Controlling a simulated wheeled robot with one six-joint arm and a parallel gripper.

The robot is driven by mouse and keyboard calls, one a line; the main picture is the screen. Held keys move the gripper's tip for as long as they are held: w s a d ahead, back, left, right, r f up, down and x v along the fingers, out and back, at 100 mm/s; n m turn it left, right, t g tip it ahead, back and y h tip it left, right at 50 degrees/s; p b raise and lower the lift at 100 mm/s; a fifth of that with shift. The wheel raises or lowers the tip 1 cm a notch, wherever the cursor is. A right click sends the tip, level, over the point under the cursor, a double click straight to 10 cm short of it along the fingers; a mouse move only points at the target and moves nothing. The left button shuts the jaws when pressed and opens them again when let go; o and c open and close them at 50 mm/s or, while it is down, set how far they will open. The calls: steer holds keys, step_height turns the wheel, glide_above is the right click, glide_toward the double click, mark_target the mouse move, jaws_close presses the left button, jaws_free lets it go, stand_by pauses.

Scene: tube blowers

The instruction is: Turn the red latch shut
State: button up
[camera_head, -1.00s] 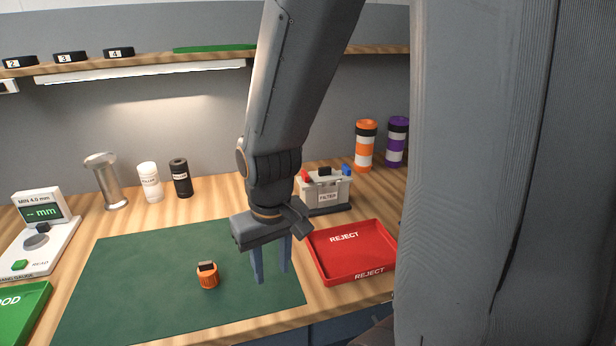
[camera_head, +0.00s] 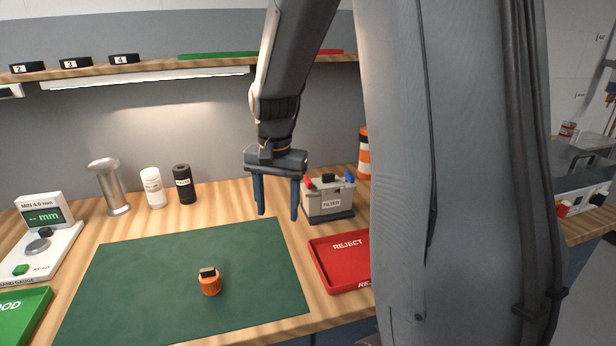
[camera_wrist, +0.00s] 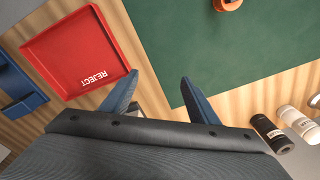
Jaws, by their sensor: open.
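The red latch (camera_head: 308,182) is a small red part on the top left of the grey filter box (camera_head: 328,203), which stands at the back right of the bench. A blue part (camera_head: 350,177) sits on the box's top right and a black one between them. My gripper (camera_head: 278,215) is open and empty, pointing down just left of the box. Its right finger is close to the box's left side; I cannot tell whether they touch. In the wrist view both blue fingertips (camera_wrist: 158,92) show with nothing between them; the latch is out of that view.
An orange-capped part (camera_head: 210,284) stands on the green mat (camera_head: 150,290). The red reject tray (camera_head: 325,265) is in front of the box. A banded orange cylinder (camera_head: 364,155) stands behind it. White and black bottles (camera_head: 183,184) are at the back left. The mat's middle is mostly clear.

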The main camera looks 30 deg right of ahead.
steer(key=w+d+r+m, duration=0.4)
steer(key=w+d+m, duration=0.3)
steer(key=w+d, duration=0.15)
step_height(320, 180, up, 3)
steer(key=m, duration=0.5)
glide_above(308, 180)
steer(key=shift+g+b, duration=0.35)
steer(key=shift+g, duration=0.05)
steer(key=shift+d+f, duration=0.1)
steer(key=shift+f, duration=0.35)
steer(key=shift+w+f+p, duration=0.1)
steer(key=shift+f+p, duration=0.95)
steer(key=shift+f, duration=2.4)
steer(key=c, duration=1)
